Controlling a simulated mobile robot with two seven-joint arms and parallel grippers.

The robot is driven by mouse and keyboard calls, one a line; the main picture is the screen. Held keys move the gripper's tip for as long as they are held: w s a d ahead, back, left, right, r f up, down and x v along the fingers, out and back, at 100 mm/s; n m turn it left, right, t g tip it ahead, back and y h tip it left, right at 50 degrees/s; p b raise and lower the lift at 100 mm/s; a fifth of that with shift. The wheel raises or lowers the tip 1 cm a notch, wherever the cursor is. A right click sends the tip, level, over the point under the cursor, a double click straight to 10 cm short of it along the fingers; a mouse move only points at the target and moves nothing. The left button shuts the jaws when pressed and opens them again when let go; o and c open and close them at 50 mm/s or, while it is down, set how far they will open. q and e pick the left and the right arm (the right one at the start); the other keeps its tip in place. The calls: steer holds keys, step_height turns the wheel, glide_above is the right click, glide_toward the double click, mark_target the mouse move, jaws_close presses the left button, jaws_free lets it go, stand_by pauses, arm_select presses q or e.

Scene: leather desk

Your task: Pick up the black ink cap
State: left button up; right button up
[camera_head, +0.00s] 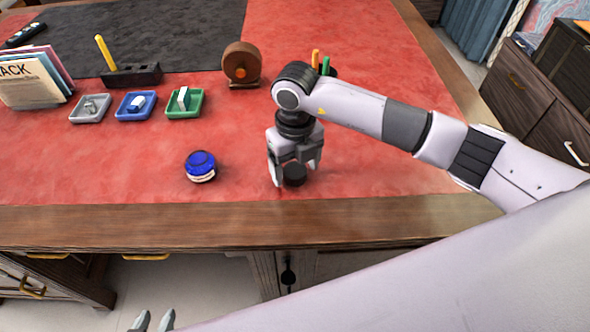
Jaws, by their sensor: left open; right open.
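The black ink cap (295,175) is a small dark round piece on the red desk top, near its front edge. My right gripper (295,172) points down over it with its fingers open. One finger is left of the cap and one is to its right; I cannot tell whether either touches it. A blue ink bottle (200,167) with a pale label stands to the left of the cap. My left gripper (152,322) shows only its fingertips at the bottom edge, apart and empty, below the desk front.
Grey (90,108), blue (136,105) and green (185,103) trays with small items stand at the back left. Behind are a pen holder (132,76), a brown wheel-shaped object (241,64) and upright papers (35,80). The wooden front edge (180,222) is clear.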

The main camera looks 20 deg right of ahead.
steer(key=c, duration=1)
steer(key=shift+r, duration=0.1)
steer(key=shift+c, duration=0.2)
